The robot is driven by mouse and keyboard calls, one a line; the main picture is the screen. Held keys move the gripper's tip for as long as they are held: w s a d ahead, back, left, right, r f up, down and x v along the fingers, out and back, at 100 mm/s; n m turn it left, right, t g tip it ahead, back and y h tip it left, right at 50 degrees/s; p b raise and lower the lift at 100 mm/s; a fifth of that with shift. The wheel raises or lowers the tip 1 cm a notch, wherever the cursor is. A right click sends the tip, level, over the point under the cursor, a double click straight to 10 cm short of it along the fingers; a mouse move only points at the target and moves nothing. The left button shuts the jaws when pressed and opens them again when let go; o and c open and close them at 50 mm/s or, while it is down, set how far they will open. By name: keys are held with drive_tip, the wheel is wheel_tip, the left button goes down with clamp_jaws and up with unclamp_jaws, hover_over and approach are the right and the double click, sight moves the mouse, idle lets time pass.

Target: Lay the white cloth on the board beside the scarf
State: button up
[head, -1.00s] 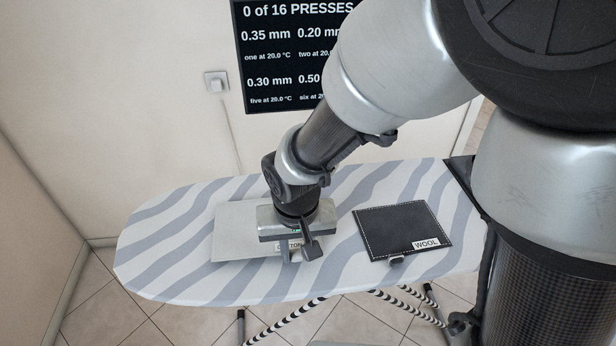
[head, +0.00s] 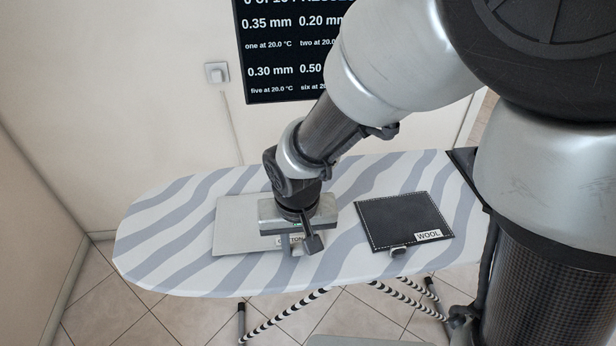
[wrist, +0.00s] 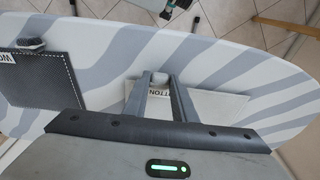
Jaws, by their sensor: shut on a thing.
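The white cloth (head: 232,228), tagged with a label reading partly "TON", lies flat-looking on the striped board (head: 160,255), left of the scarf. The dark scarf (head: 402,222), labelled WOOL, lies flat to its right with a strip of bare board between them. My gripper (head: 301,250) is at the cloth's front edge, shut on a small pale tab there, and covers part of the cloth and label. In the wrist view my fingers (wrist: 160,82) close around that tab, with the cloth (wrist: 218,108) behind them and the scarf (wrist: 40,85) at left.
A small grey tab (head: 398,252) sticks out at the scarf's front edge. A dark screen (head: 290,50) hangs on the wall behind, with a wall switch (head: 217,73) beside it. The board's left end is bare.

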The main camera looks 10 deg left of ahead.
drive_tip(key=shift+f+b, duration=0.35)
drive_tip(key=shift+b, duration=0.05)
drive_tip(key=o, duration=1.1)
drive_tip(key=shift+c, duration=0.2)
wheel_tip(320, 180, up, 7)
drive_tip(key=p, duration=0.5)
drive_tip(key=shift+r, duration=0.1)
drive_tip(key=w+d+r+m+t+p, duration=0.1)
drive_tip(key=d+r+p, duration=0.1)
drive_tip(key=d+r, duration=0.4)
drive_tip(key=d+r+t+p, duration=0.15)
drive_tip(key=d+r, duration=0.25)
drive_tip(key=r, duration=0.4)
drive_tip(key=s+d+r+p, duration=0.2)
drive_tip(key=s+d+r, duration=0.1)
drive_tip(key=d+r, duration=0.2)
drive_tip(key=s+d+r+m+t+p, duration=0.1)
drive_tip(key=s+d+r+p, duration=0.1)
drive_tip(key=s+d+r, duration=0.2)
wheel_tip(320, 180, up, 3)
drive_tip(key=shift+d+r+m, duration=0.15)
drive_tip(key=shift+d+m, duration=0.15)
drive_tip(key=shift+d, duration=0.3)
